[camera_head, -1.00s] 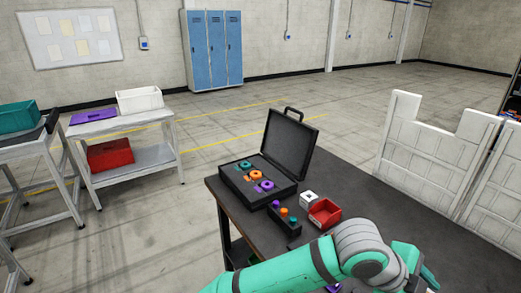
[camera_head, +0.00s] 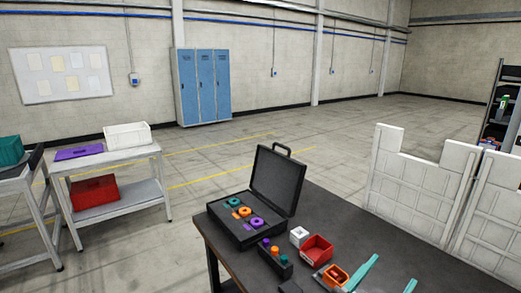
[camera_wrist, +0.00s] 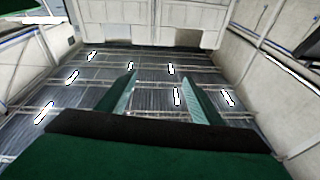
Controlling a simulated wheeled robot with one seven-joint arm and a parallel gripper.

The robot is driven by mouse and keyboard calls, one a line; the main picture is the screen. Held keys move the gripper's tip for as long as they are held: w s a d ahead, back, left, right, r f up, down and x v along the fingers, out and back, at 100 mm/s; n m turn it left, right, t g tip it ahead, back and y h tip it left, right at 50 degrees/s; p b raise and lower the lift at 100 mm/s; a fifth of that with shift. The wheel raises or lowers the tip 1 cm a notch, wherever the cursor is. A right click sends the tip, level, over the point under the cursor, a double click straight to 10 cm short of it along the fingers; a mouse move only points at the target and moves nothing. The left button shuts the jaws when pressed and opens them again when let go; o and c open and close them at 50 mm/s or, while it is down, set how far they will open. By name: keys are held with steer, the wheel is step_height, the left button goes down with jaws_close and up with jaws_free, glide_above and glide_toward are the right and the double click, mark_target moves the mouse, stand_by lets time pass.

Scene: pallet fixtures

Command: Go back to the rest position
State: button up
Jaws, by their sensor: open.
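My gripper (camera_head: 391,272) shows at the bottom edge of the head view as two teal fingertips pointing up, apart, with nothing between them. The wrist view shows my gripper (camera_wrist: 160,80) open and empty, with the ceiling and its lights beyond the fingers. The rest of my arm is below the head view's edge.
The dark table (camera_head: 345,210) bears an open black case (camera_head: 238,232) with coloured rings, a black peg block (camera_head: 276,262), a white box (camera_head: 299,236), a red box (camera_head: 316,249) and an orange piece (camera_head: 335,275). White panels (camera_head: 415,185) stand right. Floor beyond is clear.

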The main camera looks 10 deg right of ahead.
steer(key=a+f+n+t+y, duration=0.3)
steer(key=a+f+n, duration=0.1)
steer(key=a+f, duration=0.1)
steer(key=a+f+n+t+y, duration=0.3)
steer(key=a+f+n+y, duration=0.1)
steer(key=a+f, duration=0.2)
steer(key=a+f+n+t+y, duration=0.2)
steer(key=a+f+n+y, duration=0.1)
steer(key=a+f+n, duration=0.2)
steer(key=shift+a+f+t+y, duration=0.25)
steer(key=shift+f+t+y, duration=0.15)
steer(key=shift+f, duration=0.1)
steer(key=s+a+f+n+g+y, duration=0.1)
steer(key=s+a+f+n+y, duration=0.2)
steer(key=s+a+f+y, duration=0.75)
steer(key=s+a+f+m+h, duration=0.1)
steer(key=s+a, duration=0.4)
steer(key=s, duration=0.2)
steer(key=s+a+m+g+h, duration=0.1)
steer(key=s+a, duration=0.4)
steer(key=s, duration=0.2)
steer(key=shift+s+f+h, duration=0.35)
steer(key=shift+f, duration=0.05)
